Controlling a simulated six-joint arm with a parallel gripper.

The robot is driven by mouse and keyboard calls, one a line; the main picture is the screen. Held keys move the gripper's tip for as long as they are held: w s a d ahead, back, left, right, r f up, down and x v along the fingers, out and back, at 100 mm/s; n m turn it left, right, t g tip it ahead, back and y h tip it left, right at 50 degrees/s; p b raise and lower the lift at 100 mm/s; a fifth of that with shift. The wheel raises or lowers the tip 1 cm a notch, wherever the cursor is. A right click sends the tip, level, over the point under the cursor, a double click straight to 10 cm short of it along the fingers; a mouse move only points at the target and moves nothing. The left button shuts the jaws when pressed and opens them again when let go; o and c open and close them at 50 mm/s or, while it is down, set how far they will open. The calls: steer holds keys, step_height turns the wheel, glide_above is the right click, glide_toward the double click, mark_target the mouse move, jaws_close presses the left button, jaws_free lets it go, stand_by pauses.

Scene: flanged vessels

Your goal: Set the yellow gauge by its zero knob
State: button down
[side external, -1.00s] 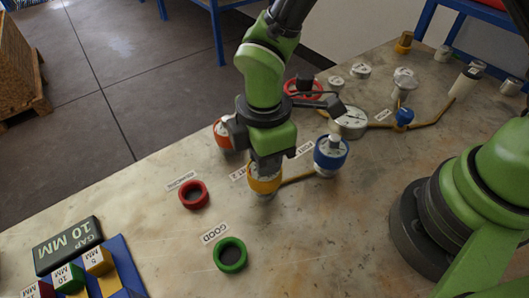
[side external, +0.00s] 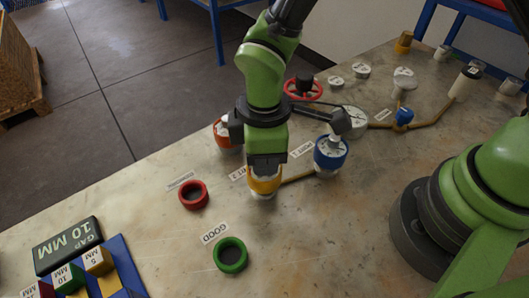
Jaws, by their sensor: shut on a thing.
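The yellow gauge (side external: 264,186) stands on the stone-topped table in the middle of the side view, on a light base. My gripper (side external: 265,171) points straight down on top of it and is shut at its top. The zero knob and the gauge's dial are hidden behind my gripper, so I cannot read the needle.
A red-orange gauge (side external: 223,135) stands close behind left, and a blue gauge (side external: 330,153) stands close to the right, joined by a pipe. Red (side external: 194,195) and green (side external: 230,254) rings lie in front. A blue tray (side external: 122,263) with gap blocks is at front left. Larger vessels and pipes stand at back right.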

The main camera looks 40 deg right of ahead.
steer(key=c, duration=1)
jaws_free()
step_height(320, 180, up, 10)
steer(key=shift+w, duration=0.1)
